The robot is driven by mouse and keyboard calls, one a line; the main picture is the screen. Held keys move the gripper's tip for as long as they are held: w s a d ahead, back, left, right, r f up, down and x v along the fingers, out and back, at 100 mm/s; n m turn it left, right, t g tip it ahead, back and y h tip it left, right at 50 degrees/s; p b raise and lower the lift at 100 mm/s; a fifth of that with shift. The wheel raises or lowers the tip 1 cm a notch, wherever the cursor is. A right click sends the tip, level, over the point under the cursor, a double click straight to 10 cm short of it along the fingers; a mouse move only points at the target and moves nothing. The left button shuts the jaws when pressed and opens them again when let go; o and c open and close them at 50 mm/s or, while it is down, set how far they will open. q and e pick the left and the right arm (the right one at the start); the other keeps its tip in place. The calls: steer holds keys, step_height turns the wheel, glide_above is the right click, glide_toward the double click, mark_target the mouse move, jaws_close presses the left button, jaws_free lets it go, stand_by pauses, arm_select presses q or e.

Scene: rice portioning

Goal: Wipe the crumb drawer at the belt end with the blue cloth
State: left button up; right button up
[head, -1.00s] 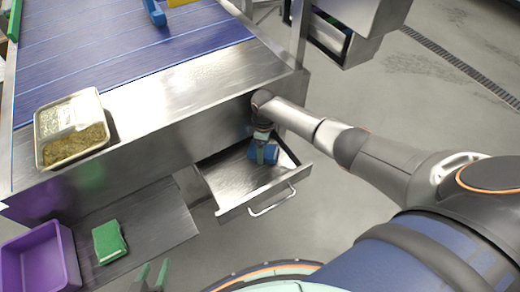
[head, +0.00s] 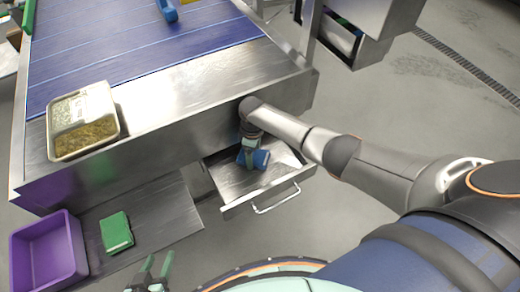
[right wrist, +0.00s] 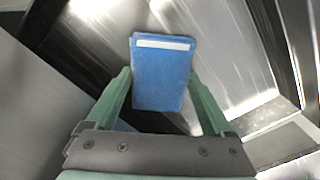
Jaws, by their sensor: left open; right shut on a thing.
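The crumb drawer (head: 233,189) is pulled out below the belt end, a shallow metal tray with a bar handle. My right gripper (head: 247,156) reaches down into it, shut on the blue cloth (head: 261,160). In the right wrist view the cloth (right wrist: 160,82) is a blue block with a white stripe, between the green fingers of my right gripper (right wrist: 160,90), above shiny metal. Whether the cloth touches the drawer floor is hard to tell. My left gripper (head: 155,268) is open and empty at the bottom of the head view.
A metal pan (head: 117,118) with dry contents stands on the steel ledge beside the blue belt (head: 110,55). A purple bin (head: 80,245) and a green pad (head: 116,232) are at the lower left. The floor right of the drawer is clear.

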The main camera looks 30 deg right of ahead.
mark_target(243, 162)
steer(key=shift+s+a+f, duration=0.1)
steer(key=shift+s+a, duration=0.05)
steer(key=shift+a, duration=0.9)
steer(key=shift+s+a+f, duration=0.1)
steer(key=shift+s+a, duration=0.05)
steer(key=shift+a, duration=0.9)
steer(key=shift+w+a+r, duration=0.1)
steer(key=shift+a+r, duration=0.05)
steer(key=shift+a, duration=0.8)
steer(key=shift+a+r, duration=0.1)
steer(key=shift+a, duration=0.85)
steer(key=shift+d, duration=0.1)
